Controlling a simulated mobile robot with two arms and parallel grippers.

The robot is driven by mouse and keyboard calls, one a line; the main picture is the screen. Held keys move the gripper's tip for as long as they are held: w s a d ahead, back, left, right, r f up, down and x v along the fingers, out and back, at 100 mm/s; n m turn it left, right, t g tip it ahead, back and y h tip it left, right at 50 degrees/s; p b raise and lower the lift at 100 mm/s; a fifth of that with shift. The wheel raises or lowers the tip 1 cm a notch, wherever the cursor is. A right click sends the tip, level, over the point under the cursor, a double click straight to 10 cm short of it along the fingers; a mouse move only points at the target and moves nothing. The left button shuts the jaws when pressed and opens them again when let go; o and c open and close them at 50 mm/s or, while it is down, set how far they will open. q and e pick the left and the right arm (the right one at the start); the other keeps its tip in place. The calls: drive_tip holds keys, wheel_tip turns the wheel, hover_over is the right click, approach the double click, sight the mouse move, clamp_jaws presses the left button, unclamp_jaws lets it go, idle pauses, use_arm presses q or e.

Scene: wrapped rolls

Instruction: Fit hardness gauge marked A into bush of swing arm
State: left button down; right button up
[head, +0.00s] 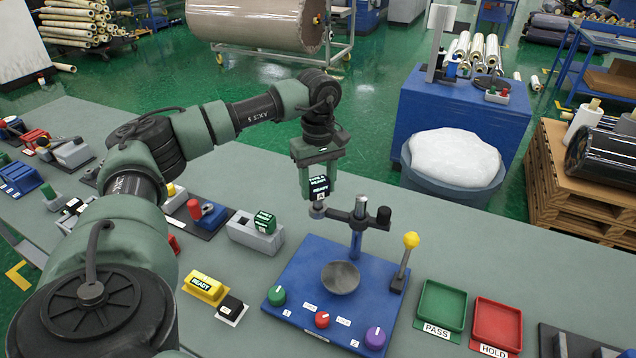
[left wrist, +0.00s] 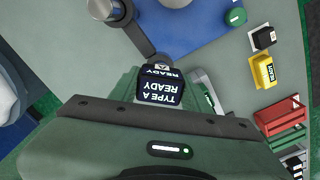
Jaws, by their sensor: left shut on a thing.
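My left gripper (head: 318,192) points down and is shut on the hardness gauge (head: 319,186), a dark block with a lit READY display and a white label below it. In the left wrist view the gauge (left wrist: 160,90) reads TYPE A READY. The dark swing arm (head: 338,214) reaches left from a post on the blue test stand (head: 310,270). Its grey bush (head: 317,212) is directly under the gauge. The gauge's lower end meets or overlaps the bush in the picture; I cannot tell whether it is inside. My right gripper is not in view.
A green gauge (head: 265,221) sits in a grey holder (head: 255,237) left of the stand. The stand carries a round grey dish (head: 340,277), coloured knobs and a yellow-tipped lever (head: 404,262). Green (head: 441,306) and red (head: 497,325) trays lie to the right.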

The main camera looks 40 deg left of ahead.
use_arm(q)
drive_tip(key=shift+f+b, duration=0.85)
drive_tip(key=shift+f, duration=0.6)
drive_tip(key=c, duration=0.6)
unclamp_jaws()
wheel_tip(320, 180, up, 7)
drive_tip(key=shift+f+b, duration=0.1)
drive_tip(key=shift+b, duration=0.85)
drive_tip(key=shift+r, duration=0.55)
